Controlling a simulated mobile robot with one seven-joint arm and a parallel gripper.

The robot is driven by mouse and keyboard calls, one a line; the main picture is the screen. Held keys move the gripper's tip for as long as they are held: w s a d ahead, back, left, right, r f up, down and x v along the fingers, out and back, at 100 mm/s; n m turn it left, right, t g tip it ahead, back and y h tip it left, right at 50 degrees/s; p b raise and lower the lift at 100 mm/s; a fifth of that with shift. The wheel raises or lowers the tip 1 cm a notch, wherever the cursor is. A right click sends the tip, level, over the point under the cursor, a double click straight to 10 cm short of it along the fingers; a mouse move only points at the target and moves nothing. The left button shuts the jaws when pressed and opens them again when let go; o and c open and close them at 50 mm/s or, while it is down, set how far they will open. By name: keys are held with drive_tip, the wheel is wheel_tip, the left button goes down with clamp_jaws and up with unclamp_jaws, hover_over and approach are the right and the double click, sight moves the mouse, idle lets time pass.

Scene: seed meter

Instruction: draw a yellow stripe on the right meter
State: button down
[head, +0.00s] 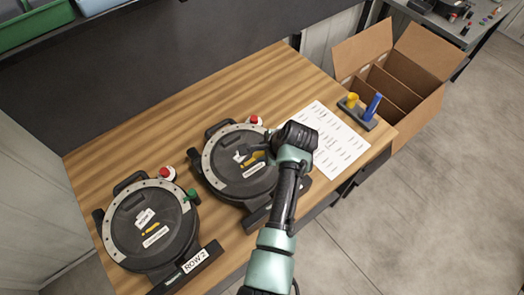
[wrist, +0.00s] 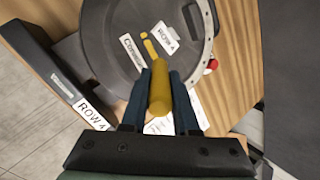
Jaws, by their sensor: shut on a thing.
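The right meter (head: 238,170) is a dark round lid with a pale rim, and it carries a ROW 4 label (wrist: 167,37) in the wrist view. My gripper (head: 262,152) is over this meter. It is shut on a yellow marker (wrist: 159,95), which points at the lid between the fingers. A narrow yellow shape (wrist: 150,50) lies in line with the marker; I cannot tell whether it is the marker's front end or a mark on the lid. Contact with the lid is also unclear. My arm hides part of the meter's right side.
The left meter (head: 150,225), labelled ROW 2, has a yellow mark and a green knob. Red-and-white knobs stand by both meters. A printed sheet (head: 335,148) lies right of my gripper. A holder (head: 357,113) has a blue marker (head: 373,107) and a yellow piece. An open cardboard box (head: 405,75) is beyond.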

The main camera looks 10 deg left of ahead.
drive_tip(key=shift+r+p, duration=2.2)
drive_tip(key=shift+r, duration=0.4)
